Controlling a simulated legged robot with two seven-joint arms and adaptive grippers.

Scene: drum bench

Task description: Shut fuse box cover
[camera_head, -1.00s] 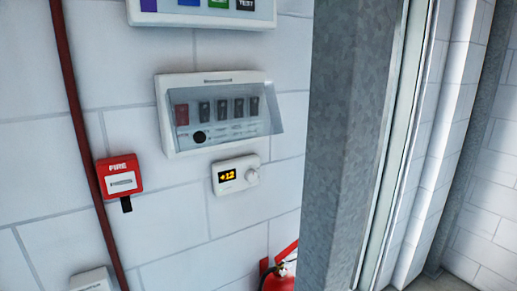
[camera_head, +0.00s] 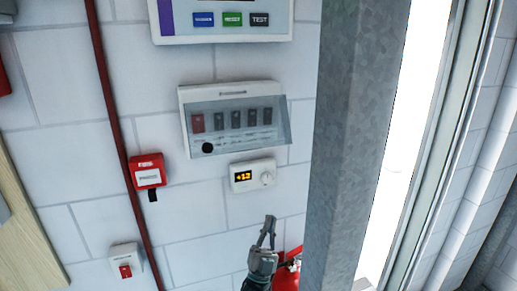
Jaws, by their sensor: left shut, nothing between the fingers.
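The fuse box (camera_head: 184,97) is a white case on the white block wall, with a row of dark switches and one red switch. Its clear, tinted cover (camera_head: 268,139) hangs over the switches. The cover's lower right part reaches past the case edge, so it appears to stand out from the box; the exact angle is hard to tell. My left gripper (camera_head: 270,219) is at the lower middle, below the fuse box and the thermostat, pointing up. Its fingers are shut and empty, clear of the cover. My right gripper is out of view.
A thermostat (camera_head: 253,175) reading +12 sits just below the fuse box. A red fire call point (camera_head: 148,171) and red pipe (camera_head: 112,110) are to the left. A grey metal post (camera_head: 350,130) stands close on the right. A red extinguisher (camera_head: 287,276) is partly behind my gripper.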

